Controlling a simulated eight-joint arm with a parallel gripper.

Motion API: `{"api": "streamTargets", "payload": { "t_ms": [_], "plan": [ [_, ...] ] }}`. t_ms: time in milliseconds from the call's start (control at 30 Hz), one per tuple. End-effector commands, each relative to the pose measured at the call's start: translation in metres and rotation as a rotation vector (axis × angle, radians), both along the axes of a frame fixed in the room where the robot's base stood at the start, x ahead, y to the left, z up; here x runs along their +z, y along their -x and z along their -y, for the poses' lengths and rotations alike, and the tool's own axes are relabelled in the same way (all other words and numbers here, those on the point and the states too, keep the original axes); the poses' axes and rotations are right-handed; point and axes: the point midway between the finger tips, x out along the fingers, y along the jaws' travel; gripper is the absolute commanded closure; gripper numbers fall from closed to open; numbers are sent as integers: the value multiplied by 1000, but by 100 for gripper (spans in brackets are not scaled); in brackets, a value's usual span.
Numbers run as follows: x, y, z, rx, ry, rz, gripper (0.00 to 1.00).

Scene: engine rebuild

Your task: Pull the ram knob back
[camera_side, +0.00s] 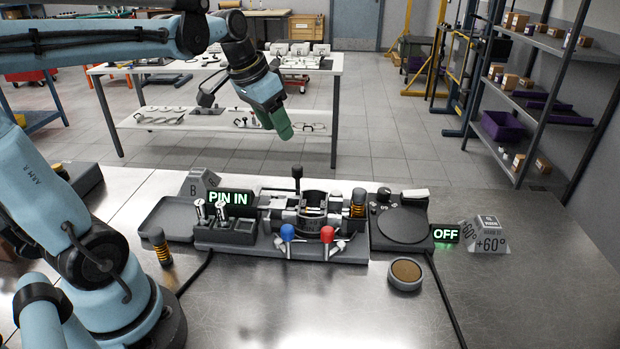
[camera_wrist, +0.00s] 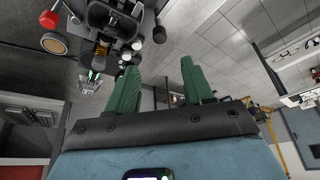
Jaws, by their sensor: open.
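A press fixture (camera_side: 310,250) stands on the steel bench. A black knob (camera_side: 297,172) rises on a short stem at its back; a blue knob (camera_side: 287,232) and a red knob (camera_side: 327,234) stand at its front. No label shows which one is the ram knob. In the wrist view, the black knob (camera_wrist: 159,35) is near the top, beyond the fingers, and a red knob (camera_wrist: 49,18) is at upper left. My gripper (camera_side: 283,122) hangs above and behind the fixture, clear of it. Its green fingers (camera_wrist: 160,78) are apart with nothing between them.
A sign (camera_side: 228,198) reads PIN IN and another (camera_side: 446,234) reads OFF. A plate unit (camera_side: 402,226) stands right of the fixture, an empty tray (camera_side: 168,232) left. A round brown-topped puck (camera_side: 405,272) and a spring-like post (camera_side: 160,246) stand in front.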

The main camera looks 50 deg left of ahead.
Motion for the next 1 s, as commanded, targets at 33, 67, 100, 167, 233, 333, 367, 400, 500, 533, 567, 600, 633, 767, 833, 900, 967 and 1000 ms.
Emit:
{"api": "streamTargets", "payload": {
  "t_ms": [33,67,100,167,233,333,367,400,500,533,567,600,633,767,833,900,967,1000],
  "plan": [
    [-2,-1,0,0,1,-1,49],
    [-4,-2,0,-1,1,-1,49],
    [-7,-3,0,-1,1,-1,49],
    [-13,-6,0,-1,1,0,49],
    [-22,-9,0,-2,-1,0,49],
    [-36,-16,0,-2,-1,1,49],
    [-40,-17,0,-2,-1,1,49],
    [-46,-19,0,-1,0,1,49],
    [-61,-26,0,-1,0,1,49],
    [-65,-27,0,-1,0,2,49],
    [-69,-29,0,-1,0,2,49],
    [-75,-32,0,-1,-1,2,49],
    [-79,-33,0,-1,-1,2,49],
    [-94,-39,0,-1,-1,3,49],
    [-100,-42,0,-1,-1,3,49],
    [-104,-44,0,0,-1,3,49],
    [-107,-45,0,0,-1,3,49],
    [-109,-45,0,0,-1,3,49]
  ]
}}
